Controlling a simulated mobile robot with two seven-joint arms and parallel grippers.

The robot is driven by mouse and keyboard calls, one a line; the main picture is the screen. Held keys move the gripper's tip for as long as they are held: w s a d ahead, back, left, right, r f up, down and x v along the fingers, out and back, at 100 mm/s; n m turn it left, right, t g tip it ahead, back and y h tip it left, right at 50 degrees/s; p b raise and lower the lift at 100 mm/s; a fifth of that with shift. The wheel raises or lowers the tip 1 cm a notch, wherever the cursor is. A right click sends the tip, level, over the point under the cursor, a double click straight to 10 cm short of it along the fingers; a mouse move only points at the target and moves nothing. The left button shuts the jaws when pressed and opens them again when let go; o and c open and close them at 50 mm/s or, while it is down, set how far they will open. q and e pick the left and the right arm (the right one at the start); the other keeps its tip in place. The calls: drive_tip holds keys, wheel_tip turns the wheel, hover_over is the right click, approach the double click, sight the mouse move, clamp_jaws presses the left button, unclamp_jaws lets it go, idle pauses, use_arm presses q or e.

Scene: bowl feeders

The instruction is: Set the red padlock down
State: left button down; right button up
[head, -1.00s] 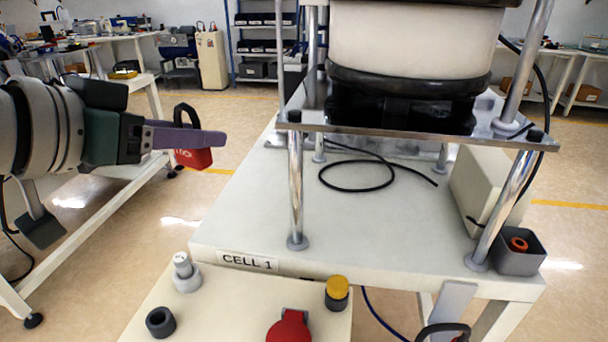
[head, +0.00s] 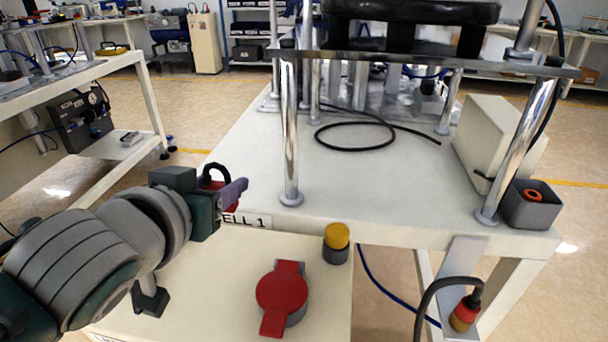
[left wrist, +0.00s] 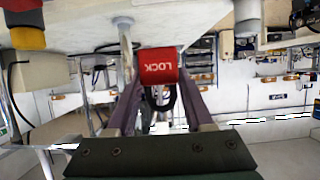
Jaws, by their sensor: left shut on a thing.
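The red padlock (head: 232,208) with its black shackle is held in my left gripper (head: 236,190). In the head view the purple fingers hide most of its body. It shows in front of the left front corner of the table (head: 390,170), by the CELL 1 label (head: 256,222), part of which is covered. In the left wrist view the padlock (left wrist: 158,65) sits between the fingertips, its white LOCK lettering upside down and its shackle toward the palm. I cannot tell whether it touches anything below. My right gripper is not in view.
The cream control box (head: 210,290) in front carries a red rotary switch (head: 283,292) and a yellow-topped button (head: 337,240). A black cable (head: 355,148) lies on the table among chrome posts (head: 290,130). A grey bin (head: 530,208) holds an orange ring. The table's front middle is clear.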

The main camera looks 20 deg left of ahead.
sight(231, 244)
use_arm(q)
wheel_tip(231, 244, down, 7)
drive_tip(key=b, duration=0.2)
drive_tip(key=shift+b, duration=0.4)
drive_tip(key=c, duration=0.8)
unclamp_jaws()
drive_tip(key=shift+f, duration=0.15)
drive_tip(key=o, duration=0.5)
